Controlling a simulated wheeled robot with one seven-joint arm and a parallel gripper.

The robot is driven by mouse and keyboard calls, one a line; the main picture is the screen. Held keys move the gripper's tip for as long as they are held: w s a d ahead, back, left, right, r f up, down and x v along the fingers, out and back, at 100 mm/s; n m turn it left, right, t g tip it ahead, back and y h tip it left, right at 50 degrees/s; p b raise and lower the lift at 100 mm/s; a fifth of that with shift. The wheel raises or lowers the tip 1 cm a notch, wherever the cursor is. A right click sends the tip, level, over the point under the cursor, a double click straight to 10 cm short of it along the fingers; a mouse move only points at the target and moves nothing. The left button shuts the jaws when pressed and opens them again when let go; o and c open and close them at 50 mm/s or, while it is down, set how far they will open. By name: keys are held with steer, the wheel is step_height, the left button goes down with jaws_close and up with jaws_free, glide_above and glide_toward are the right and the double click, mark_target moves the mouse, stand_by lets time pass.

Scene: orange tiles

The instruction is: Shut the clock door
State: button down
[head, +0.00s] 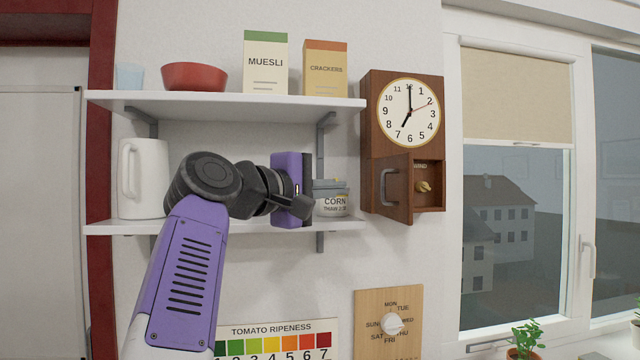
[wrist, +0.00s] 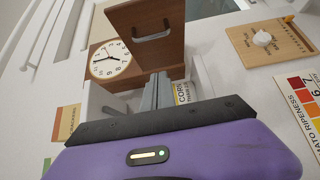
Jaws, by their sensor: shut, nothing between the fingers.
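The wooden wall clock (head: 366,140) hangs right of the shelves, with a round white dial. Its small lower door (head: 398,205) stands open, and a brass winding key (head: 423,186) shows in the compartment right of it. The door has a grey handle (head: 388,187) on its outer face. In the wrist view the door (wrist: 172,52) and its handle (wrist: 152,37) show beyond the fingers, beside the dial (wrist: 108,62). My gripper (head: 307,207) is shut and empty, left of the door in the head view and apart from it. The shut fingers (wrist: 158,85) also show in the wrist view.
The upper shelf (head: 220,105) holds a red bowl and boxes. A window (head: 515,230) lies right of the clock.

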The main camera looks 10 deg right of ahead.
mark_target(382, 187)
steer(key=d+b, duration=0.3)
steer(key=d, duration=0.3)
steer(key=shift+s, duration=0.2)
stand_by(0.4)
